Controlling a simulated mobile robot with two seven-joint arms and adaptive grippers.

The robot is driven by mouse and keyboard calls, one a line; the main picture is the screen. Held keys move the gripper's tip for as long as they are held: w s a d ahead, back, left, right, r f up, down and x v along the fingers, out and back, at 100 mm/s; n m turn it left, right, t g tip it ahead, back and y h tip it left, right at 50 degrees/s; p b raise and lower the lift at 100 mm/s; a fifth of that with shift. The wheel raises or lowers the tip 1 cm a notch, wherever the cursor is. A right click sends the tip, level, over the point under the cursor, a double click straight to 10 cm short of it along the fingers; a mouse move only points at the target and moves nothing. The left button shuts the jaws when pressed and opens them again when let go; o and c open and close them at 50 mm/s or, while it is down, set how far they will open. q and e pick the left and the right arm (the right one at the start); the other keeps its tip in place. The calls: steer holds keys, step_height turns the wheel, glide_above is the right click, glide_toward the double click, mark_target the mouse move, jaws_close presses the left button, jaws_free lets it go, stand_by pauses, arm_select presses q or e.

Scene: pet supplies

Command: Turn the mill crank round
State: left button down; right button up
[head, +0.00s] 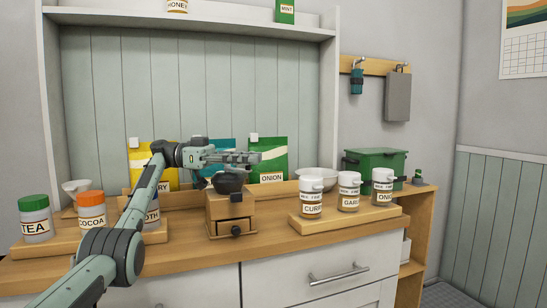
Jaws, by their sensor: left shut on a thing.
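The mill (218,208) is a small wooden box with a dark bowl on top and a drawer with a dark knob in front. It stands on the counter near the middle of the head view. My left gripper (254,157) reaches in from the left and lies level just above the mill's bowl. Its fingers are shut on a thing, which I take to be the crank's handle. The fingers cover most of the crank, so its direction is hard to see. My right gripper is not in view.
Jars of tea (36,218) and cocoa (91,210) stand left. Three white-lidded jars stand on a wooden riser (345,221) to the right. Behind are bags, including a green onion bag (270,158), a white bowl (317,180) and a green bin (372,162).

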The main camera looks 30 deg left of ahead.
arm_select(q)
steer(key=shift+s, duration=0.1)
stand_by(0.4)
steer(key=c, duration=1.3)
jaws_free()
step_height(320, 180, up, 10)
steer(key=shift+r, duration=0.1)
